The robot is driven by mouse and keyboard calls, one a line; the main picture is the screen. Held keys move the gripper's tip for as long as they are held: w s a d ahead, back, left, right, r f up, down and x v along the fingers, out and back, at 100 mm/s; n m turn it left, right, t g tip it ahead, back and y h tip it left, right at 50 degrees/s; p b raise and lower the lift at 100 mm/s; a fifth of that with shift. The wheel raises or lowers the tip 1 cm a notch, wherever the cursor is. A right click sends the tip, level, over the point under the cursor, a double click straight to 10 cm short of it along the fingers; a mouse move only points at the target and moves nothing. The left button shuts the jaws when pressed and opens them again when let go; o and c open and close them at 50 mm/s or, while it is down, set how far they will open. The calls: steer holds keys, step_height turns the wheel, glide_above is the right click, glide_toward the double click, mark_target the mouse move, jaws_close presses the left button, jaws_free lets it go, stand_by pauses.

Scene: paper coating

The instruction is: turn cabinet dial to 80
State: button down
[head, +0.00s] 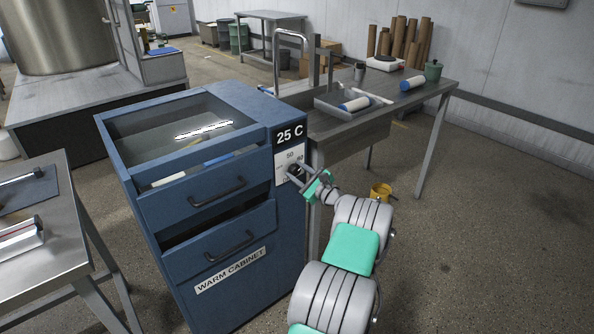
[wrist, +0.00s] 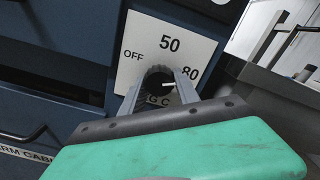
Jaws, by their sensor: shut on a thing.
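The blue warm cabinet (head: 222,205) stands in the middle of the head view, with a glass top and a "25 C" display (head: 290,134). Below the display is a white dial plate (wrist: 166,48), marked OFF, 50 and 80 in the wrist view. The dark round dial (wrist: 158,76) sits low on this plate, and its pointer cannot be made out. My gripper (head: 296,172) is at the plate from the right. In the wrist view its two grey fingers (wrist: 160,90) are shut on the dial, one on each side. The gripper hides the plate's lower part.
A drawer (head: 222,238) in the cabinet's lower front stands slightly open. Floor at the right is clear.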

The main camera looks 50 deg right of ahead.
steer(key=shift+m, duration=0.3)
steer(key=c, duration=0.9)
jaws_free()
steer(key=v, duration=0.7)
steer(key=shift+s, duration=0.4)
